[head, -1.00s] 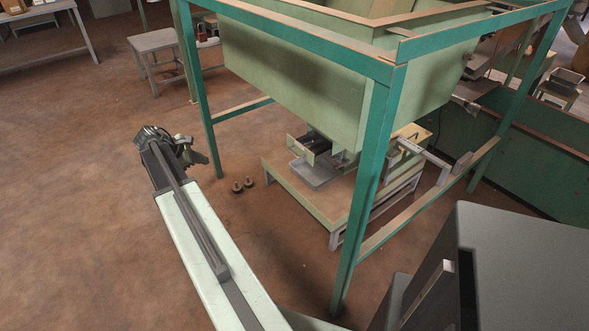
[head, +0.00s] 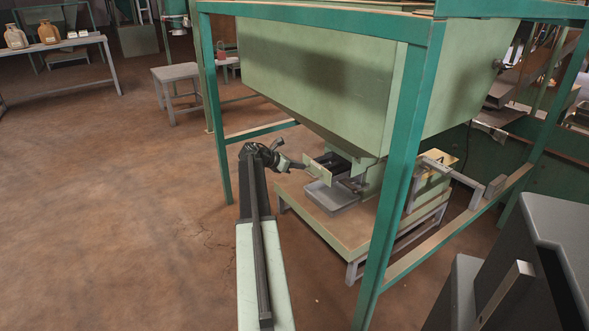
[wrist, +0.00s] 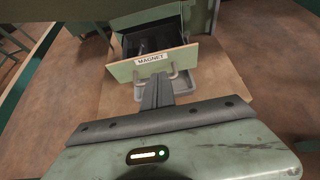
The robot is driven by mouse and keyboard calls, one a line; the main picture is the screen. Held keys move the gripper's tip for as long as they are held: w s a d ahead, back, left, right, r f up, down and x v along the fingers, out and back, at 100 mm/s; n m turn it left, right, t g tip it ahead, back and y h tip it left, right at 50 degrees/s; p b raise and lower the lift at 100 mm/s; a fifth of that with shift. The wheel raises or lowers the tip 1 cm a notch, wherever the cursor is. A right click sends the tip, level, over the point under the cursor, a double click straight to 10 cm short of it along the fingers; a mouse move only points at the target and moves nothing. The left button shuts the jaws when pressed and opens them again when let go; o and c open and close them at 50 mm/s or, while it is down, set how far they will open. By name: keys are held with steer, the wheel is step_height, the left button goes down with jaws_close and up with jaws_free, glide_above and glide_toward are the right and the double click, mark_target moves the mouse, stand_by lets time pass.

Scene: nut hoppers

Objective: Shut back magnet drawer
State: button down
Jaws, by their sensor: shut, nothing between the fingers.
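The magnet drawer (head: 318,171) stands pulled out from under the green hopper, above a grey tray. In the wrist view its pale green front (wrist: 152,62) bears a "MAGNET" label and a handle, and the dark drawer inside shows behind it. My gripper (head: 300,165) is at the end of the extended arm, just left of the drawer front. In the wrist view the shut fingers (wrist: 158,86) point at the front, close below the label and between the handle's posts. I cannot tell whether they touch it. Nothing is held.
The green hopper (head: 310,80) hangs in a teal frame (head: 405,170), whose near post stands right of my arm. A grey tray (head: 330,197) rests on the low stand (head: 320,222) under the drawer. The floor on the left is clear.

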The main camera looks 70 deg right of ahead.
mark_target(318, 165)
steer(key=s+d, duration=0.1)
steer(key=s+d+f, duration=0.1)
steer(key=d, duration=0.1)
steer(key=s+d, duration=0.1)
steer(key=d, duration=0.1)
steer(key=shift+f+b, duration=0.35)
steer(key=shift+b, duration=0.05)
steer(key=shift+s+d, duration=0.35)
steer(key=shift+d, duration=0.1)
steer(key=shift+w, duration=0.1)
